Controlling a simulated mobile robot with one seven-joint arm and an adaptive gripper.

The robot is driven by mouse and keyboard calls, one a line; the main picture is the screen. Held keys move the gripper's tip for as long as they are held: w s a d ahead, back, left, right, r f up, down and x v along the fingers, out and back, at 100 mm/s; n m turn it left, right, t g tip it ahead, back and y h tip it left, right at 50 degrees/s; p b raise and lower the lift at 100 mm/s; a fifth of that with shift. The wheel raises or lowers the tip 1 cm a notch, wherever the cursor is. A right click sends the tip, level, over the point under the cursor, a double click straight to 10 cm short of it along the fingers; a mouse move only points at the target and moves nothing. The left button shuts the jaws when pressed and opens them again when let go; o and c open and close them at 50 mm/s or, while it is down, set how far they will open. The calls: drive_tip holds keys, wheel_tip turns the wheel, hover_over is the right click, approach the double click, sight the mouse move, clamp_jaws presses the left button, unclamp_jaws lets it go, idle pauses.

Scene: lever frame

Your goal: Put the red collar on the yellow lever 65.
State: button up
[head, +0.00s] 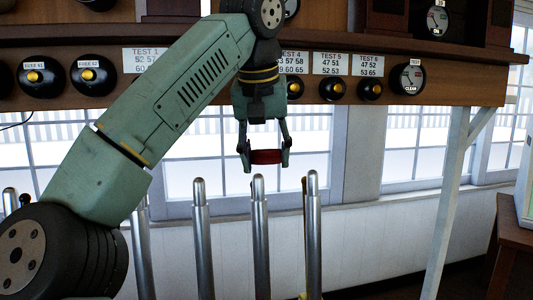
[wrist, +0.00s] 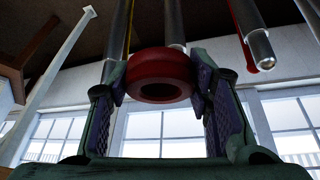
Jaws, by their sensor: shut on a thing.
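The red collar (head: 267,157) is held between the two fingers of my gripper (head: 266,164), which is shut on it. In the head view it hangs just above the polished lever tops, nearest in the picture to the top of the middle lever (head: 260,235). The wrist view shows the collar (wrist: 152,66) as a thick ring between the finger pads, apart from the levers, with a silver lever end (wrist: 174,22) behind it. A thin yellow strip (wrist: 129,32) shows beside the levers there. I cannot tell which lever is yellow 65; no lever number is readable.
Other silver levers stand close by, on the left (head: 202,240) and right (head: 313,235). A red lever (wrist: 240,22) shows in the wrist view. A wooden shelf (head: 460,88) with dials and test cards runs above, behind my arm. Windows stand behind.

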sight(257, 178)
drive_tip(key=shift+w+a+f, duration=0.3)
drive_tip(key=shift+w+f, duration=0.1)
drive_tip(key=shift+w, duration=1)
drive_tip(key=shift+w+a+f, duration=0.25)
drive_tip(key=shift+w+f, duration=0.2)
drive_tip(key=shift+w, duration=1)
drive_tip(key=shift+w+a+f, duration=0.3)
drive_tip(key=shift+w+f, duration=0.1)
drive_tip(key=shift+w, duration=1)
drive_tip(key=shift+s, duration=0.15)
drive_tip(key=shift+f, duration=0.15)
drive_tip(key=shift+s+d+f+b, duration=0.15)
drive_tip(key=shift+f+b, duration=0.25)
drive_tip(key=shift+f, duration=0.55)
drive_tip(key=shift+s+a+f+b, duration=0.15)
drive_tip(key=shift+f+b, duration=0.25)
drive_tip(key=shift+f, duration=0.5)
drive_tip(key=shift+s+d+f+b, duration=0.15)
drive_tip(key=shift+f+b, duration=0.25)
drive_tip(key=shift+f, duration=0.55)
drive_tip(key=o, duration=1.2)
drive_tip(key=shift+c, duration=0.2)
drive_tip(key=shift+o, duration=0.8)
